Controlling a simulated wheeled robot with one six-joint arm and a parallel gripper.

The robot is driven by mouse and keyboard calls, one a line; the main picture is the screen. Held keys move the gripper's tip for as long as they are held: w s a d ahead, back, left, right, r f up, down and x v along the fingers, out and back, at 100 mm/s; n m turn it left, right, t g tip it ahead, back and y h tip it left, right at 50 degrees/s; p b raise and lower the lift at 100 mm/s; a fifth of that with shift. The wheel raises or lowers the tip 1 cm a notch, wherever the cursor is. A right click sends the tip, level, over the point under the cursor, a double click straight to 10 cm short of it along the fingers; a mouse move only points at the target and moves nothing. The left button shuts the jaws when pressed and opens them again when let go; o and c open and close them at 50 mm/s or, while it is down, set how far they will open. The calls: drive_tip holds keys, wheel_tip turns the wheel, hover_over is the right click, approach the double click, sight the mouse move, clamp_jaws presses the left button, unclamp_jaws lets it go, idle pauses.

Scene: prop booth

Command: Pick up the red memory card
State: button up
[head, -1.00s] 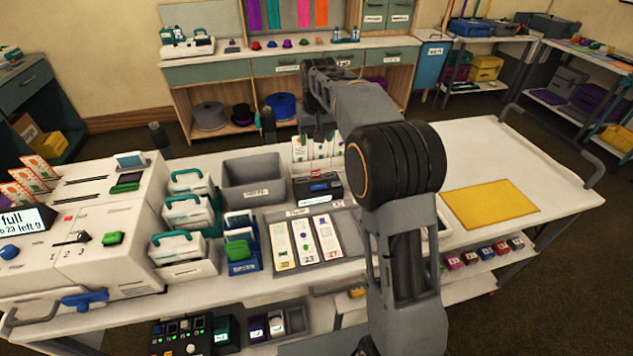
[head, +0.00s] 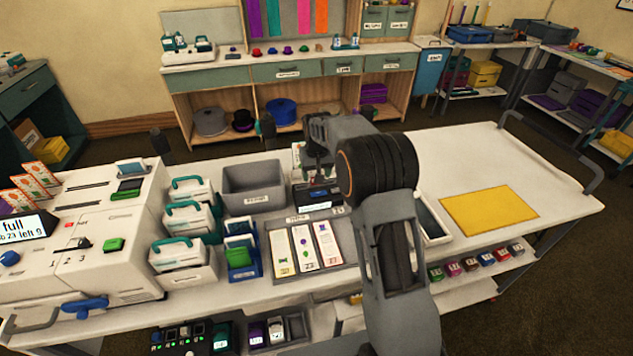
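I cannot make out a red memory card for certain in the head view. My gripper (head: 319,172) is dark and small in the picture, pointing down just above or behind a black device (head: 318,197) with a lit blue display. My own arm covers part of that area, and I cannot see whether the fingers are apart or hold anything. A row of small coloured blocks (head: 487,258), some with reddish faces, sits on the lower right shelf of the white cart (head: 540,165). They are too small to identify.
A grey bin (head: 254,204), white cases with teal handles (head: 180,253) and a white machine (head: 100,240) crowd the cart's left. A tray (head: 345,265) holds three printed strips. A yellow mat (head: 489,208) lies right, with bare surface around it.

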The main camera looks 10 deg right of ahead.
drive_tip(key=shift+w+f, duration=0.1)
drive_tip(key=shift+f, duration=0.9)
drive_tip(key=shift+c, duration=0.3)
drive_tip(key=c, duration=0.7)
drive_tip(key=shift+r, duration=0.15)
